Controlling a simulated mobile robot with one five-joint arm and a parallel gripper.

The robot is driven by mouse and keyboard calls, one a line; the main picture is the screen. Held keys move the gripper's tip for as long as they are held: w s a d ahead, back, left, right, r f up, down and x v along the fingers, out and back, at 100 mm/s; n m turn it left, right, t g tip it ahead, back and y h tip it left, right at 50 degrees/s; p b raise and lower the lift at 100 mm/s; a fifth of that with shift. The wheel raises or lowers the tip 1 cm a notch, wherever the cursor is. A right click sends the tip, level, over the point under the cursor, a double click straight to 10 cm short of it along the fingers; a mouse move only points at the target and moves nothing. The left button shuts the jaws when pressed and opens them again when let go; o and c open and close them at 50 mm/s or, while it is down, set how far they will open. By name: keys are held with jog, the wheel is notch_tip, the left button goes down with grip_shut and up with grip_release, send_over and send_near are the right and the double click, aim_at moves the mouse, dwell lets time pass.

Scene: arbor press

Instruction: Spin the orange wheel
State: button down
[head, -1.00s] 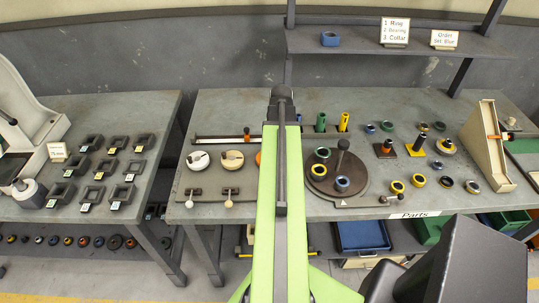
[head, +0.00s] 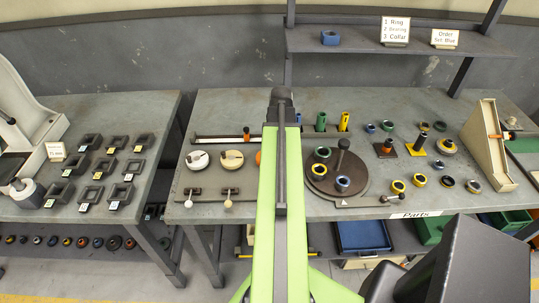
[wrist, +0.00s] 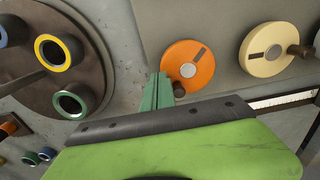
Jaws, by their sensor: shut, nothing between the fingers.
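The orange wheel (wrist: 200,76) shows in the wrist view. It is a disc with a pale hub, a dark slot and a brown handle knob (wrist: 180,90) near its lower rim in the picture. My gripper (wrist: 159,78) is shut and empty, its green fingers together. In the wrist view the fingertips lie just left of the wheel's rim and the knob; I cannot tell whether they touch. In the head view only a sliver of the orange wheel (head: 258,158) shows beside my arm, and my gripper is hidden.
A cream wheel (wrist: 268,48) with a similar knob is beside the orange one. On the other side is a dark round turntable (wrist: 25,82) carrying rings, with an upright post (head: 343,145). A ruler-like slide (head: 215,137) lies behind the wheels.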

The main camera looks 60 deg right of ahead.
jog(key=w, duration=0.2)
jog(key=w+d, duration=0.1)
jog(key=w, duration=0.4)
jog(key=shift+w+d, duration=0.15)
jog(key=shift+w, duration=0.15)
jog(key=shift+s, duration=0.1)
notch_tip(320, 180, up, 7)
jog(key=p, duration=0.7)
jog(key=shift+w, duration=0.4)
